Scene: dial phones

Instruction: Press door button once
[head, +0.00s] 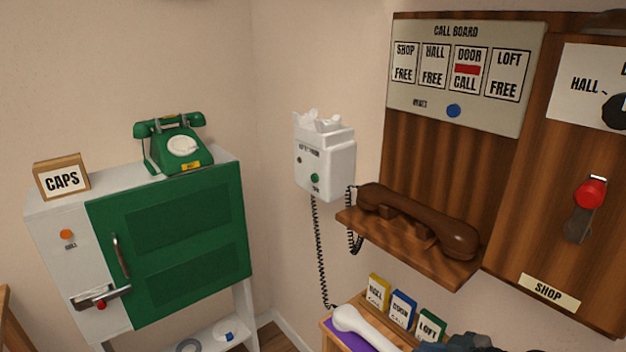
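A white wall phone (328,165) hangs near the room corner, with a green button (314,178) on its front. The small lettering around this button is too small to read surely. The call board (430,105) at upper right has a DOOR window (469,85) with a red bar and the word CALL; SHOP, HALL and LOFT read FREE. A blue button (453,111) sits below these windows. A blue card (402,308) stands between a yellow and a green LOFT card. A dark shape at the bottom edge may be my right gripper (485,343); its fingers are unclear. My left gripper is out of view.
A white handset (365,326) lies on a purple surface, below the wall phone's coiled cord. A brown handset (418,218) rests on a wooden shelf. A green phone (172,145) and a CAPS sign (62,177) stand on a green-doored cabinet (175,240). A red knob (590,193) is at right.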

